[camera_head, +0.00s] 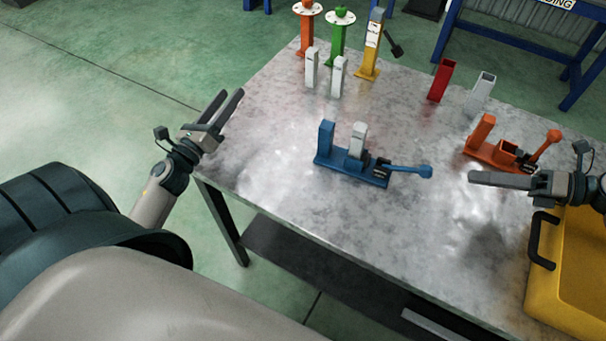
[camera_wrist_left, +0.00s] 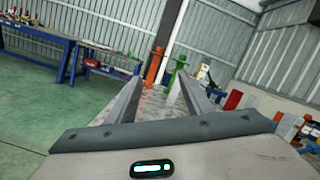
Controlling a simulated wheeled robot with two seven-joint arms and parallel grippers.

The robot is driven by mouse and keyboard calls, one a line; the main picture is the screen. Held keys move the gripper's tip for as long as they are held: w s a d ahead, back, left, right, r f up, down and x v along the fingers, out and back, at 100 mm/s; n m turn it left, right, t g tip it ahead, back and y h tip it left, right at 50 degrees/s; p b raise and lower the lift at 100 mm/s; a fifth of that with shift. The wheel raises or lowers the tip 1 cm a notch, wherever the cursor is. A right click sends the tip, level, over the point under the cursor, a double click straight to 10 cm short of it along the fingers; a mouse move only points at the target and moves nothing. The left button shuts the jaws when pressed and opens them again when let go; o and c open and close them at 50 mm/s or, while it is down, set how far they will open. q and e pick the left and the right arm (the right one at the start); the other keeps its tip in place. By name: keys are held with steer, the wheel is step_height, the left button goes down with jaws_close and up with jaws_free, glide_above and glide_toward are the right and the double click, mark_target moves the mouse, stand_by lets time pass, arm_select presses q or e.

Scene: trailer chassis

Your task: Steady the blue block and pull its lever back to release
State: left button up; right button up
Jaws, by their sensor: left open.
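The blue block (camera_head: 326,140) stands on a blue base in the middle of the metal table. A grey-white upright piece (camera_head: 357,139) stands on the same base, beside a dark mechanism. Its blue lever (camera_head: 411,171) sticks out to the right, nearly level, with a knob at its end. My left gripper (camera_head: 228,104) is open and empty at the table's left edge, apart from the blue block. In the left wrist view its two fingers (camera_wrist_left: 160,98) are spread. My right gripper (camera_head: 472,178) is right of the blue lever, not touching it; its finger gap cannot be made out.
An orange block with a lever (camera_head: 487,140) stands right of the blue one. A yellow case (camera_head: 570,285) is at the lower right. Red (camera_head: 441,80) and grey (camera_head: 480,92) tubes, white posts (camera_head: 312,68) and coloured stands (camera_head: 338,40) are at the back. The table's front left is clear.

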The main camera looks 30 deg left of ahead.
arm_select(q)
steer(key=s+d+r+m+h, duration=0.1)
steer(key=d+r+m+h, duration=0.15)
steer(key=d, duration=0.95)
steer(key=s+d+r+m+h, duration=0.1)
steer(key=d+m, duration=0.2)
steer(key=d, duration=0.8)
steer(key=s+d+r+m+h, duration=0.1)
steer(key=d+r+m+h, duration=0.15)
steer(key=d, duration=0.95)
steer(key=s+a+f+n+y, duration=0.1)
steer(key=a+f+y, duration=0.1)
steer(key=f, duration=0.2)
steer(key=s+a+f+n+g+y, duration=0.1)
steer(key=s+a+f+y, duration=0.1)
steer(key=a+f, duration=0.1)
steer(key=s+a+f+n+g+y, duration=0.1)
steer(key=a+f+y, duration=0.1)
steer(key=f, duration=0.3)
steer(key=shift+s+a+f+y, duration=0.2)
steer(key=shift+a+f+y, duration=0.05)
steer(key=shift+y, duration=0.15)
steer(key=shift+s+a+f, duration=0.15)
steer(key=shift+a+f, duration=0.05)
steer(key=shift+a, duration=0.05)
steer(key=shift+w, duration=0.2)
